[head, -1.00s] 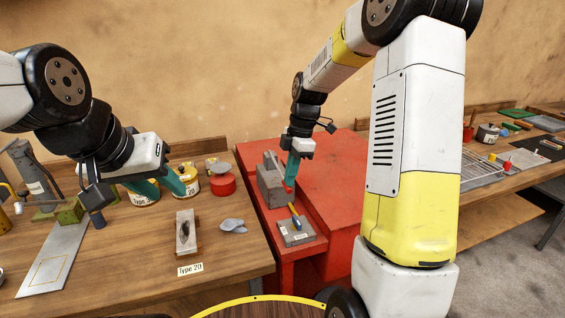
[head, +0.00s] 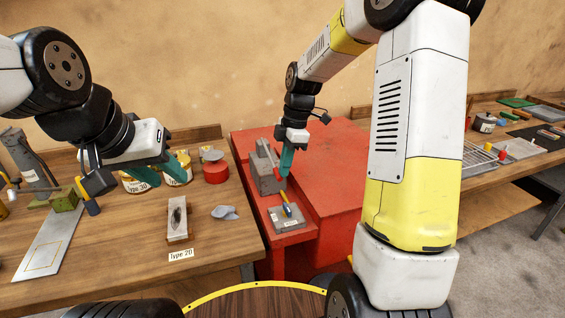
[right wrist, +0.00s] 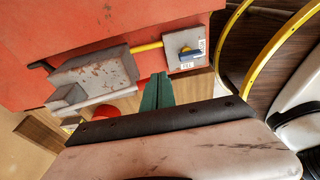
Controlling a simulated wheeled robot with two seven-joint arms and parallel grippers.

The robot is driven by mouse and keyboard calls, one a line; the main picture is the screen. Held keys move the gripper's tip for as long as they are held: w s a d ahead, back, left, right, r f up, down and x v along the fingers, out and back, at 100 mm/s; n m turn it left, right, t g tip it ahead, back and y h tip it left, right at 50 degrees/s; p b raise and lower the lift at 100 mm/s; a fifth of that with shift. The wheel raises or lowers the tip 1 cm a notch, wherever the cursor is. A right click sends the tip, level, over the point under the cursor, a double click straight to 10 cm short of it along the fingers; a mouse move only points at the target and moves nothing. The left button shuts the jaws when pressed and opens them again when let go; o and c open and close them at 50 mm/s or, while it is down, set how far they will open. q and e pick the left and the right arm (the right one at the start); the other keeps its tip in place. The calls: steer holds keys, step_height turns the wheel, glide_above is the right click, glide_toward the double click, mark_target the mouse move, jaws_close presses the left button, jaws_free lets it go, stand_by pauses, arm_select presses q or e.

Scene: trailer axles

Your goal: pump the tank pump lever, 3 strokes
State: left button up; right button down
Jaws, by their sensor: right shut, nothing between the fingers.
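The tank pump (head: 269,178) is a grey block on the red tank (head: 338,170). Its lever (head: 279,174) shows as a slim bar with a red end beside the block. My right gripper (head: 286,172) is shut and empty, with green fingers pointing down close beside the red lever end; contact cannot be told. In the right wrist view the shut fingers (right wrist: 158,90) are near the worn grey pump body (right wrist: 100,72). My left gripper (head: 163,173) is open over the wooden bench, away from the pump.
A grey plate (head: 296,225) with a blue and yellow valve is in front of the pump. The wooden bench (head: 215,260) holds tins, a red container (head: 215,172), a block near a "Type 20" label and a grey rag. Another bench stands at right.

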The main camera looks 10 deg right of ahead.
steer(key=s+d+r, duration=0.2)
steer(key=s+r, duration=0.1)
steer(key=r, duration=0.7)
steer(key=shift+d, duration=0.3)
steer(key=w+r, duration=0.5)
steer(key=r, duration=0.2)
steer(key=shift+a, duration=0.4)
steer(key=a+f, duration=0.1)
steer(key=f, duration=0.8)
steer(key=a+f, duration=0.1)
steer(key=f, duration=0.3)
steer(key=shift+s+a+f, duration=0.3)
steer(key=shift+a+f, duration=0.05)
steer(key=shift+f, duration=0.05)
steer(key=shift+f, duration=0.1)
